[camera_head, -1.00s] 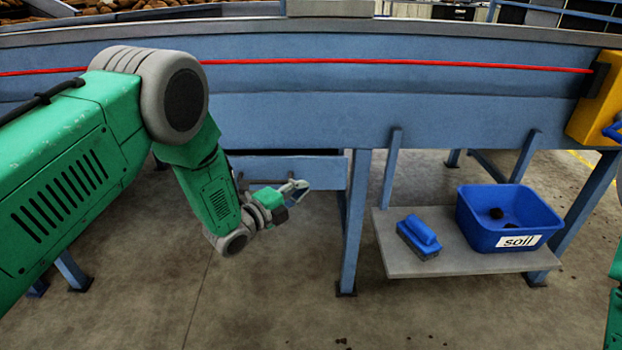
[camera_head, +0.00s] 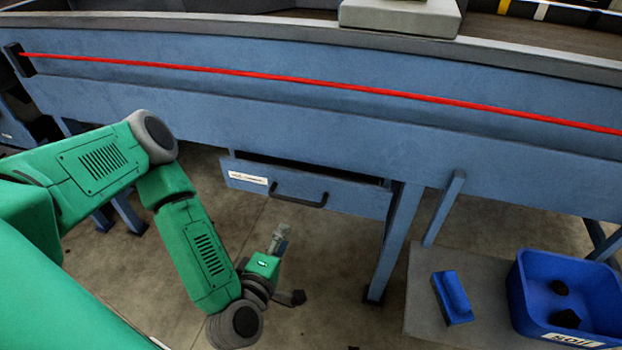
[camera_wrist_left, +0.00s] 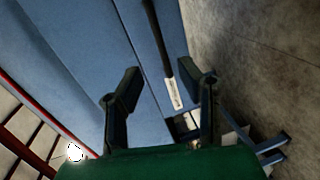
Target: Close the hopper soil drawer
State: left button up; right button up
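The soil drawer (camera_head: 345,198) is a blue front with a black bar handle (camera_head: 300,197) and a white label, set under the blue hopper beam. A dark gap shows above its top edge, so it looks partly open; how far is hard to tell. My left gripper (camera_head: 290,265) is below and in front of the drawer, apart from the handle. In the left wrist view its two dark fingers (camera_wrist_left: 168,85) are spread with nothing between them, and the drawer's handle (camera_wrist_left: 153,35) and label (camera_wrist_left: 173,94) show beyond them. My right gripper is out of view.
A blue leg (camera_head: 397,235) stands just right of the drawer. Farther right, a grey shelf (camera_head: 425,300) holds a blue brush-like block (camera_head: 453,297) and a blue soil bin (camera_head: 540,300) with dark lumps. The concrete floor below the drawer is clear.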

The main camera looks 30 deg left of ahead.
pick_arm(q)
jog(key=n, duration=0.1)
jog(key=b, duration=0.7)
send_near(297, 199)
jog(key=w+f, duration=0.1)
jog(key=w, duration=0.1)
jog(key=shift+y, duration=0.3)
jog(key=shift+b+x, duration=0.85)
jog(key=shift+x, duration=3.25)
jog(key=shift+f, duration=0.1)
grip_shut()
